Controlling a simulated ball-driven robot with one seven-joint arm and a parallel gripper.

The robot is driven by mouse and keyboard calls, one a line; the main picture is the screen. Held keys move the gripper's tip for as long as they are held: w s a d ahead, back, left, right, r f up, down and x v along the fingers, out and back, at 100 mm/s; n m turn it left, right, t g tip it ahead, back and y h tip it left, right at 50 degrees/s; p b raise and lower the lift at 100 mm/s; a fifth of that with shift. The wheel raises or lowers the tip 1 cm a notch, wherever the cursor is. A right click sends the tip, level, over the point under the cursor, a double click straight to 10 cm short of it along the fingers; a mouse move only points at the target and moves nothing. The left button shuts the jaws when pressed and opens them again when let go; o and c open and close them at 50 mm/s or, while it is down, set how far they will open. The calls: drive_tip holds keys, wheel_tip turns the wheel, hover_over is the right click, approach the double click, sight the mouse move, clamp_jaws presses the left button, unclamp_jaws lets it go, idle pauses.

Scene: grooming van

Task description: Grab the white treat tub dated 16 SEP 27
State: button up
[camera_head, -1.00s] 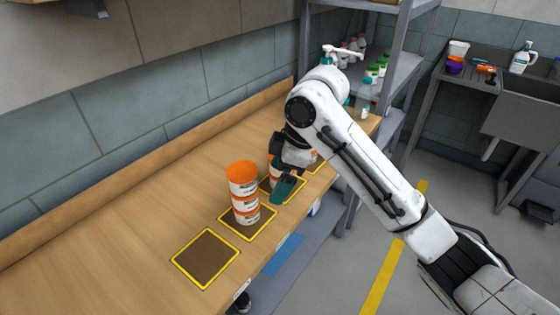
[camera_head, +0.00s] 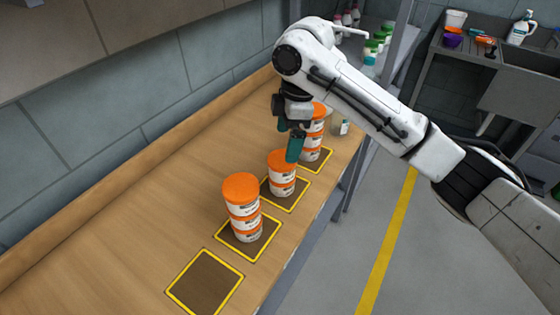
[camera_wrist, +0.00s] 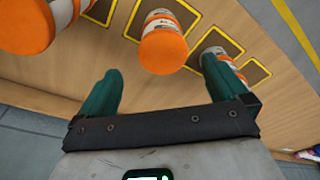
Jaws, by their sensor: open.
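White tubs with orange lids stand in three stacks on the bench: a near stack (camera_head: 243,210), a shorter middle stack (camera_head: 282,174) and a far stack (camera_head: 315,135). Their labels are too small to read, so I cannot tell which tub bears 16 SEP 27. My gripper (camera_head: 290,138) is open and empty, pointing down above and just behind the middle stack. In the wrist view an orange lid (camera_wrist: 163,50) shows ahead between the green fingers. Another tub (camera_wrist: 28,22) is at the left, and one (camera_wrist: 213,55) is partly hidden by the right finger.
The stacks stand on dark mats with yellow borders; the nearest mat (camera_head: 205,283) is empty. The wooden bench (camera_head: 130,225) is clear left of the stacks, along the wall. A shelf with bottles (camera_head: 372,52) is behind my arm, and a sink (camera_head: 525,90) is at the right.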

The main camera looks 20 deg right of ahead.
sight(283, 159)
drive_tip(key=f, duration=0.3)
drive_tip(key=shift+w+a, duration=0.1)
drive_tip(key=shift+a, duration=0.15)
drive_tip(key=shift+a+f+p, duration=0.25)
drive_tip(key=shift+f+p, duration=0.1)
drive_tip(key=shift+f, duration=0.95)
drive_tip(key=shift+a+f+p, duration=0.25)
drive_tip(key=shift+f+p, duration=0.05)
drive_tip(key=shift+f, duration=1)
drive_tip(key=shift+c, duration=0.3)
drive_tip(key=c, duration=1)
drive_tip(key=shift+r, duration=0.1)
